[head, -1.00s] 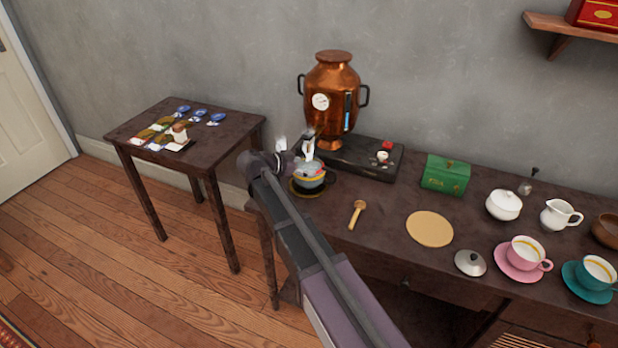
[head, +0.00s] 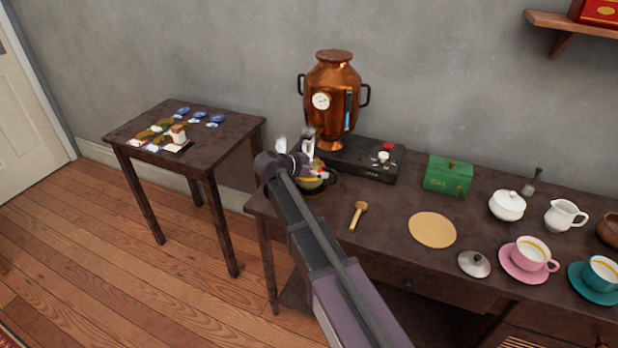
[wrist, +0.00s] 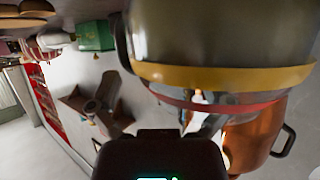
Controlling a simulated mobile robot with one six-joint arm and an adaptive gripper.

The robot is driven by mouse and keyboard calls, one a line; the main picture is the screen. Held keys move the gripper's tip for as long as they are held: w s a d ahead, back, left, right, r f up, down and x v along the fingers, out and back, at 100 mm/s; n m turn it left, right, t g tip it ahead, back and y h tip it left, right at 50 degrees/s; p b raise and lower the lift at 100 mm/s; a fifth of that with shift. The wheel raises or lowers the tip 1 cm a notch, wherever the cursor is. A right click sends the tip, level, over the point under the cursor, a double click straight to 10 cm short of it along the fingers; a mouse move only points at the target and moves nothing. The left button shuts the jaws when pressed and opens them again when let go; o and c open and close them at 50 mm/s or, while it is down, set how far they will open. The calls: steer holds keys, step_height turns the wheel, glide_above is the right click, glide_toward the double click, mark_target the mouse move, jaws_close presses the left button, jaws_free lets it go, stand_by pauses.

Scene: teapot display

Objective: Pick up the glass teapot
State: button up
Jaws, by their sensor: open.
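The glass teapot (head: 318,183) stands at the left end of the long dark table, in front of the copper urn. My wrist and forearm partly hide it in the head view. In the wrist view a large rounded vessel with a yellow and a red band, which looks like the teapot (wrist: 220,75), fills the upper right, very close to the camera. My gripper (head: 296,146) is open, with its pale fingers up beside the teapot. I cannot tell whether they touch it. In the wrist view my gripper's dark body shows at the bottom.
The copper urn (head: 334,90) stands on a black base (head: 350,158) just behind the teapot. A wooden spoon (head: 357,214), a round tan mat (head: 432,230) and a green box (head: 448,175) lie to the right. A smaller side table (head: 225,136) stands to the left.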

steer(key=shift+w+d+f, duration=0.15)
steer(key=shift+d, duration=0.1)
steer(key=shift+c, duration=0.2)
jaws_close()
stand_by(0.3)
